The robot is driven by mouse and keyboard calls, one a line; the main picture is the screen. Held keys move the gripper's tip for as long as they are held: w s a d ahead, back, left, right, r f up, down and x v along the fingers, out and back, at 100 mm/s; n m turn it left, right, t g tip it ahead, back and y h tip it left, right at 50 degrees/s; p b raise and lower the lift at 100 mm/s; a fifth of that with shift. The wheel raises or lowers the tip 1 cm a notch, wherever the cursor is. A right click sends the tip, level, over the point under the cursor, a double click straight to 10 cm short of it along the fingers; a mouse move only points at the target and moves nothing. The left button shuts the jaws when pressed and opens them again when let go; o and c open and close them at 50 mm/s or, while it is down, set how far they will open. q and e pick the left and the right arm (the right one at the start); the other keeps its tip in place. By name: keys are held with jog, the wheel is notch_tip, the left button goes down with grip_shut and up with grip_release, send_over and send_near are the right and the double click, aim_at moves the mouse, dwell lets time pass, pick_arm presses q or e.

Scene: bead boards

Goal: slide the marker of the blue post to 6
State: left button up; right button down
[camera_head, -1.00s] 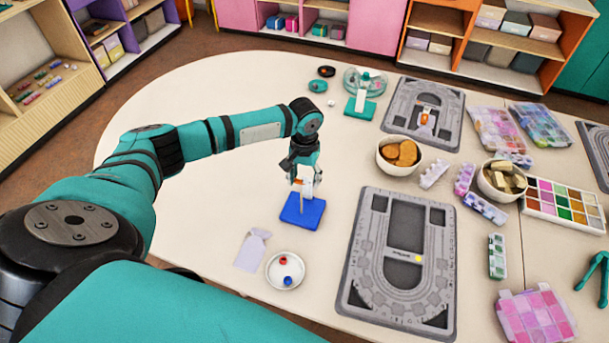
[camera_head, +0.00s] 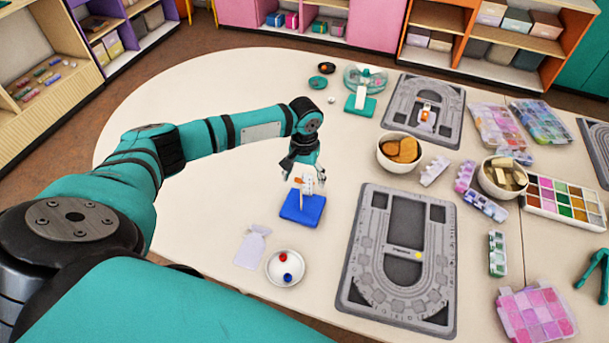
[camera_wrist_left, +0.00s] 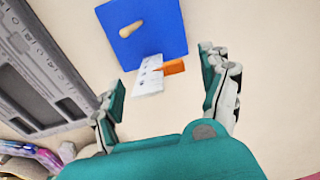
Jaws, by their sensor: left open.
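The blue post stands on a flat blue base (camera_head: 300,212), with a white scale card and a small orange marker (camera_head: 298,181). In the left wrist view the blue base (camera_wrist_left: 165,35) is at the top, with a wooden peg (camera_wrist_left: 131,29) on it. The white scale card (camera_wrist_left: 148,82) and the orange marker (camera_wrist_left: 172,67) lie in the space between my finger lines. My left gripper (camera_head: 306,178) is open over the post, fingers on either side and apart from the marker. The scale numbers are too small to read. My right gripper is out of view.
A white dish (camera_head: 285,268) with red and blue beads and a pale tag (camera_head: 252,247) lie nearby. A grey bead board (camera_head: 350,285) is to the right. A teal-based post (camera_head: 367,109) and bowls (camera_head: 385,163) stand farther back. The table left of the post is clear.

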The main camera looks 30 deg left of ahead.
aim_at(304, 179)
pick_arm(q)
notch_tip(304, 179, up, 12)
dwell(0.5)
jog(key=shift+f, duration=0.1)
